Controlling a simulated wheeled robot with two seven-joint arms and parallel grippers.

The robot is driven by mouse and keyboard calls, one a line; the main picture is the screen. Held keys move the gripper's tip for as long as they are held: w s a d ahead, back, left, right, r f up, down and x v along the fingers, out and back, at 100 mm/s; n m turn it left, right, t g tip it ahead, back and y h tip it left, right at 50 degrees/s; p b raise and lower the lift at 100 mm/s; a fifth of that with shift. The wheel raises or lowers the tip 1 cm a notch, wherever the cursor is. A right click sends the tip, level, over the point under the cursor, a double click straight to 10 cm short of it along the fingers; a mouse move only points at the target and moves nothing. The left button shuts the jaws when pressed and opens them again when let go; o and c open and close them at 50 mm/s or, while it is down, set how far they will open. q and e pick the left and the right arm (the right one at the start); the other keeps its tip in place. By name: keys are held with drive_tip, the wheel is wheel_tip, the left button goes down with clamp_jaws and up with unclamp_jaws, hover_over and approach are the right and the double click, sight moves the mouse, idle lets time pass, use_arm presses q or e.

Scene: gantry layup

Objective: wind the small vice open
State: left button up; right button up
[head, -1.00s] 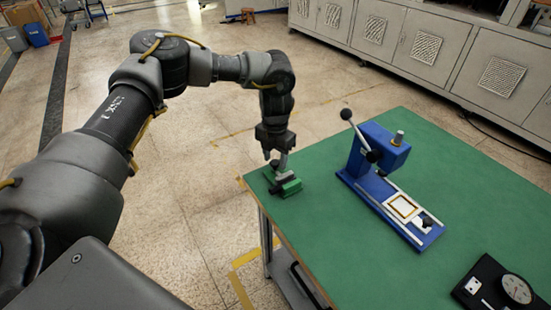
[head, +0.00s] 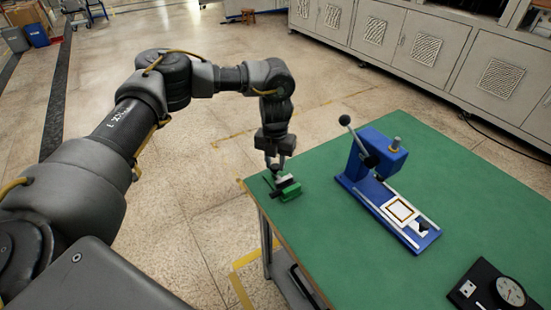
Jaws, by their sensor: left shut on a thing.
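The small vice (head: 290,191) is green with grey metal jaws. It sits at the left corner of the green table. My left gripper (head: 276,165) points down over the vice and is shut on a part at its left side, which seems to be the vice's handle. The fingers and the vice are small in the picture, so I cannot tell how far apart the vice's jaws are. My right gripper is not in view.
A blue lever press (head: 372,165) with a raised black-knobbed lever stands right of the vice. A black dial gauge block (head: 488,291) lies at the lower right. The green table top (head: 330,240) is otherwise clear. Grey cabinets (head: 420,45) stand behind.

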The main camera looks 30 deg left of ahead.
use_arm(q)
drive_tip(key=shift+r+n+p, duration=0.15)
drive_tip(key=shift+n+p, duration=0.4)
drive_tip(key=shift+n, duration=0.45)
drive_tip(key=shift+n+p, duration=0.6)
drive_tip(key=shift+n, duration=0.3)
drive_tip(key=shift+n+p, duration=0.3)
drive_tip(key=shift+n, duration=0.1)
drive_tip(key=n+p, duration=0.3)
drive_tip(key=n, duration=0.1)
drive_tip(key=shift+a+n+p, duration=0.1)
drive_tip(key=shift+n+p, duration=1.05)
drive_tip(key=shift+n, duration=0.35)
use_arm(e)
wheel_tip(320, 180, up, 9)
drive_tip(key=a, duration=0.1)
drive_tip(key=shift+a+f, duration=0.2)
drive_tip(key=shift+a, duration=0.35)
use_arm(q)
drive_tip(key=o, duration=1)
drive_tip(key=shift+c, duration=0.2)
